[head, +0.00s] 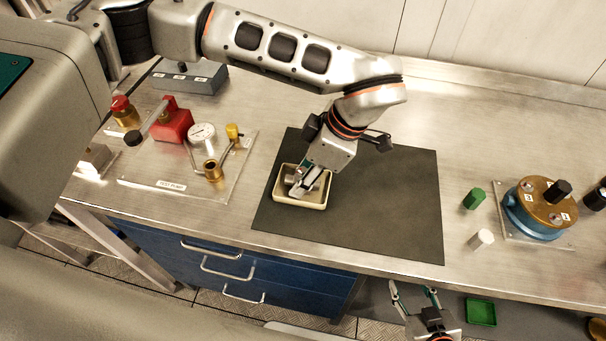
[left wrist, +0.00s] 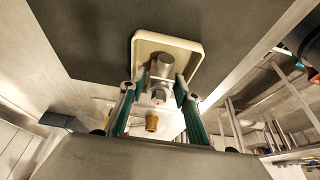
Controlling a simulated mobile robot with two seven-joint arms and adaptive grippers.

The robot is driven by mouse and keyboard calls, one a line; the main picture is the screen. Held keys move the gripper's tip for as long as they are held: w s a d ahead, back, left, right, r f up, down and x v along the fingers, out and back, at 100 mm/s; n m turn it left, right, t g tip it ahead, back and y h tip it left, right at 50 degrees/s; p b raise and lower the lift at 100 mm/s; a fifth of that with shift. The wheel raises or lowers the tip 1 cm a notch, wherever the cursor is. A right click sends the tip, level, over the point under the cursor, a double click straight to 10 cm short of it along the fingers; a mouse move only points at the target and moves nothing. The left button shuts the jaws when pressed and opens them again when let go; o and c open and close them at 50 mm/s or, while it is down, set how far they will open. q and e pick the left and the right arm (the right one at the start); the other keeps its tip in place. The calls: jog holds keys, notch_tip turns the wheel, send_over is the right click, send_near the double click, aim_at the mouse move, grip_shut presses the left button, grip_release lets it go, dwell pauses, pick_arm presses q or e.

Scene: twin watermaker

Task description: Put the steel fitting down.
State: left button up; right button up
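The steel fitting (left wrist: 163,68) is a grey metal piece with a round body, seen between the left fingertips in the left wrist view. In the head view it (head: 291,178) shows partly, beside the fingers and within the tray's outline. My left gripper (head: 304,184) points down into the small cream tray (head: 287,201). Its fingers close in on both sides of the fitting and appear shut on it. Whether the fitting touches the tray floor is hard to tell. My right gripper (head: 415,297) is open and empty, below the bench's front edge.
The tray stands on a dark mat (head: 390,205) with free room to the right. A green cylinder (head: 474,198), a white cylinder (head: 481,239) and a blue-and-brass housing (head: 541,208) stand right.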

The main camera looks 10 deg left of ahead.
pick_arm(q)
jog(key=shift+r, duration=0.15)
jog(key=v, duration=1.2)
jog(key=shift+b, duration=0.35)
